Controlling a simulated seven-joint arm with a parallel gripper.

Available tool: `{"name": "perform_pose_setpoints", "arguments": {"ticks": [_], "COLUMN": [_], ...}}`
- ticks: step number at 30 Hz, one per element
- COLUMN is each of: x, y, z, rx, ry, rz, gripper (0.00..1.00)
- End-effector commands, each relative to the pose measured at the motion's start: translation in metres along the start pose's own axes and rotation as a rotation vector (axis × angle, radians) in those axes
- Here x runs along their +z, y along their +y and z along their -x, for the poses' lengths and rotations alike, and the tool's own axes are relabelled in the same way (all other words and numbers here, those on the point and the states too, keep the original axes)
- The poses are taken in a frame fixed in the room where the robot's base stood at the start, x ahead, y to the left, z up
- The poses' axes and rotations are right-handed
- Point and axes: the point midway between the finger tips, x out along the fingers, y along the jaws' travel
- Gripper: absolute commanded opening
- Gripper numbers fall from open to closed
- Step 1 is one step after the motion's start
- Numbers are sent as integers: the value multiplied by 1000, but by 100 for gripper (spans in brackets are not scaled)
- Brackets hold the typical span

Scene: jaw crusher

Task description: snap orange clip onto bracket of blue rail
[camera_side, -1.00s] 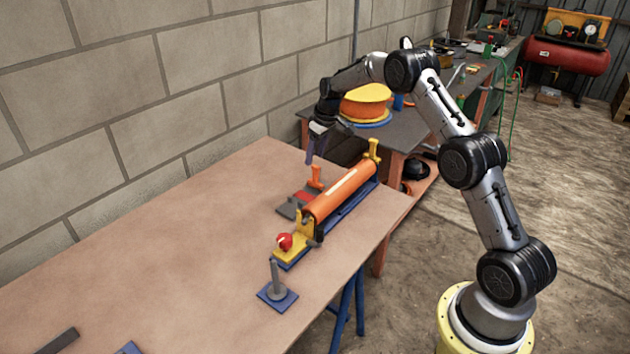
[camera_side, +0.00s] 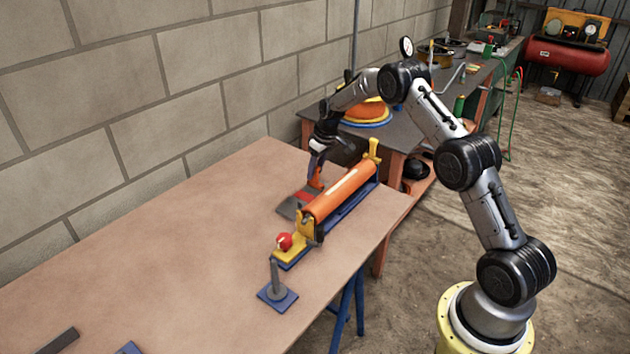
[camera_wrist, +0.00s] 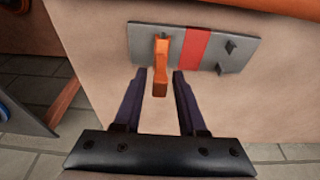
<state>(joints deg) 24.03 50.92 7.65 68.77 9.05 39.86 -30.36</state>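The orange clip (camera_wrist: 161,68) stands on a grey plate with a red stripe (camera_wrist: 194,47). It also shows in the side view (camera_side: 316,180), partly hidden by my gripper. My gripper (camera_wrist: 161,76) is open in the wrist view, one dark finger on each side of the clip's lower end, with gaps visible on both sides. In the side view my gripper (camera_side: 315,172) is low at the clip. The blue rail (camera_side: 345,212) lies on the table beside the plate, under a long orange cylinder (camera_side: 342,192). Yellow brackets (camera_side: 305,222) stand at its ends.
A red knob (camera_side: 284,241) sits at the rail's near end. A grey post on a blue base (camera_side: 277,291) stands nearer the table edge. The table's left part (camera_side: 150,260) is mostly clear. A block wall runs behind.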

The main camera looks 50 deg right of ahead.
Motion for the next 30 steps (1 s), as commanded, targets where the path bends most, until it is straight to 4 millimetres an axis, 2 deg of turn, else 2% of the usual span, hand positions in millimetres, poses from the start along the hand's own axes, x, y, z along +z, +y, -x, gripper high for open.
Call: {"name": "perform_pose_setpoints", "arguments": {"ticks": [1, 6, 17, 30], "x": [0, 0, 0, -4], "y": [0, 0, 0, 0], "z": [0, 0, 1, 16], "rx": [0, 0, 0, 0], "ry": [0, 0, 0, 1], "rz": [0, 0, 0, 0], "gripper": [29, 0, 0, 0]}}
